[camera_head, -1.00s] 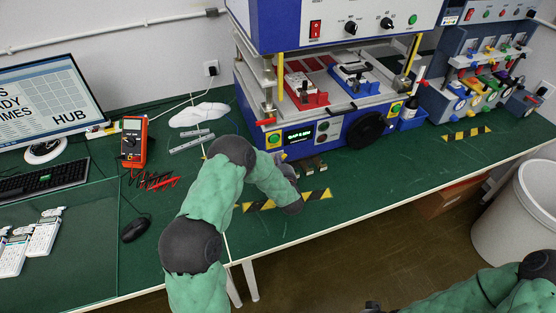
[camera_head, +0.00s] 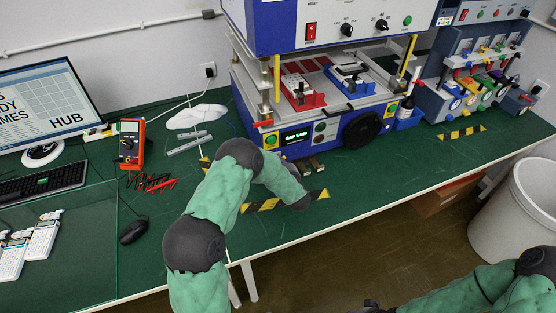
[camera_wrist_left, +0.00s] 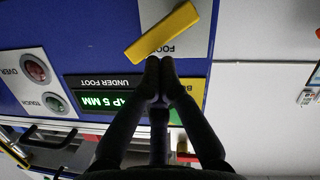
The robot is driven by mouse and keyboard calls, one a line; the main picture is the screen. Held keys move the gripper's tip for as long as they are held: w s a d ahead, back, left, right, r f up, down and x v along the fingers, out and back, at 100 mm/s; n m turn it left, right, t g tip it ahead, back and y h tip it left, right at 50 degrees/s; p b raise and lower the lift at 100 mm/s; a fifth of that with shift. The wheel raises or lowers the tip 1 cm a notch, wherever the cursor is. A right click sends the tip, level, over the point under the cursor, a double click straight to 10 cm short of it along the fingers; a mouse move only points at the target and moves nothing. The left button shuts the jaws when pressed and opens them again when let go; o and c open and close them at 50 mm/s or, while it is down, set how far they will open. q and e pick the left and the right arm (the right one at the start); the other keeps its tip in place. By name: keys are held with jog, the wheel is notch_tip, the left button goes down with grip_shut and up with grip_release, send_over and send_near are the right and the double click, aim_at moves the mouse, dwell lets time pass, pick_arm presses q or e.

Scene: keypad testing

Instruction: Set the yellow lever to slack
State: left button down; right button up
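The yellow lever (camera_wrist_left: 163,33) is a flat bar lying slantwise across a pale label plate on the blue machine front, seen upside down in the left wrist view. Part of the lettering beside it reads "FOO". My left gripper (camera_wrist_left: 159,66) has its two dark fingertips together, with nothing visible between them. The tips are right beside the lever in the picture; whether they touch it I cannot tell. In the head view my left arm hides the lever and its own gripper. Only a dark bit of my right gripper (camera_head: 370,305) shows at the bottom edge.
An orange meter (camera_head: 131,142) and red leads lie left of my arm. The green bench is clear at front right.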

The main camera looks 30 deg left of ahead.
pick_arm(q)
jog(key=m, duration=0.1)
jog(key=w+d+f+m, duration=0.1)
jog(key=m, duration=0.1)
jog(key=shift+w+g+y, duration=0.1)
jog(key=shift+g+y, duration=0.2)
jog(key=shift+g, duration=0.1)
jog(key=shift+d+f, duration=0.1)
pick_arm(e)
jog(key=shift+r, duration=0.3)
pick_arm(q)
jog(key=shift+w, duration=0.1)
jog(key=shift+p, duration=0.3)
jog(key=r+p, duration=0.1)
jog(key=r, duration=0.1)
jog(key=s+r+p, duration=0.1)
jog(key=r, duration=0.1)
jog(key=shift+d+r+p, duration=0.15)
jog(key=shift+r+p, duration=0.1)
jog(key=shift+p, duration=0.05)
jog(key=p+v, duration=0.1)
jog(key=v, duration=0.8)
jog(key=shift+f, duration=0.25)
pick_arm(e)
jog(key=v, duration=0.2)
jog(key=s+v, duration=0.1)
jog(key=v, duration=0.1)
jog(key=shift+d+r, duration=0.15)
jog(key=shift+d, duration=0.15)
